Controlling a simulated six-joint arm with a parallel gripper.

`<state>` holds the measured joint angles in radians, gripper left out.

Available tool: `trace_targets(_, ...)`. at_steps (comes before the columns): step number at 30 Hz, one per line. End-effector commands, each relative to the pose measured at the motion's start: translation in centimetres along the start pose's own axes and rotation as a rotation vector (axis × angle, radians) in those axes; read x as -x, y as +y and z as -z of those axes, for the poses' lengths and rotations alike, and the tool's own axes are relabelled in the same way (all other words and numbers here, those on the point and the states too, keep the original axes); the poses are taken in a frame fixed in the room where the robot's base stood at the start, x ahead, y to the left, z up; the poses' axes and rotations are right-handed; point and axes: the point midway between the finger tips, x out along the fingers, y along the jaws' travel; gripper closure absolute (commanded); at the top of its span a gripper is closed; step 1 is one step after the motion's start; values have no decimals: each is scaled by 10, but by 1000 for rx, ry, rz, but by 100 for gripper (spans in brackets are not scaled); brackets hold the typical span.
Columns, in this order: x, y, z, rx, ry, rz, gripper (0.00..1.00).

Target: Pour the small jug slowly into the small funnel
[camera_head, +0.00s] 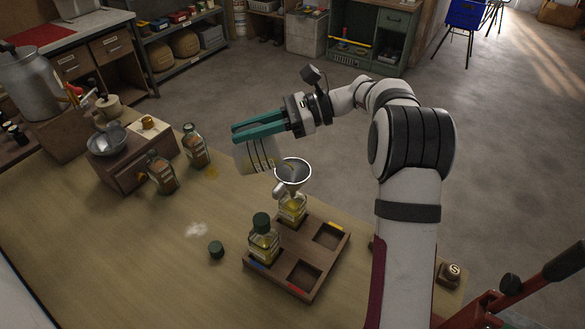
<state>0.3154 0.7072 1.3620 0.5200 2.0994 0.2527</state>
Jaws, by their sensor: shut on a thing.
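My gripper (237,132), with teal fingers, is shut on the small jug (257,156), a pale vessel with dark marks on its side. The jug hangs below the fingers, looks tilted, and is close to the left rim of the small funnel (293,172). I cannot tell whether they touch or whether liquid is flowing. The metal funnel sits in the neck of a glass bottle (292,209) with yellow liquid. That bottle stands in the back left compartment of a wooden tray (326,262). The jug's contents are hidden.
A green-capped bottle (264,243) stands in the tray's front left compartment; the two right compartments are empty. A loose green cap (216,249) and a white patch (196,230) lie left of the tray. Brown bottles (195,147) and a metal bowl (107,141) stand farther left.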

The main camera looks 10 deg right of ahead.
Motion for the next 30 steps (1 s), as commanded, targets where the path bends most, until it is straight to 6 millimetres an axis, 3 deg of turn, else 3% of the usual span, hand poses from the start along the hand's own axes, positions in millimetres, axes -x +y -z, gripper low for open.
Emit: trace_targets(30, 17, 0, -3, -6, -114, 4, 100)
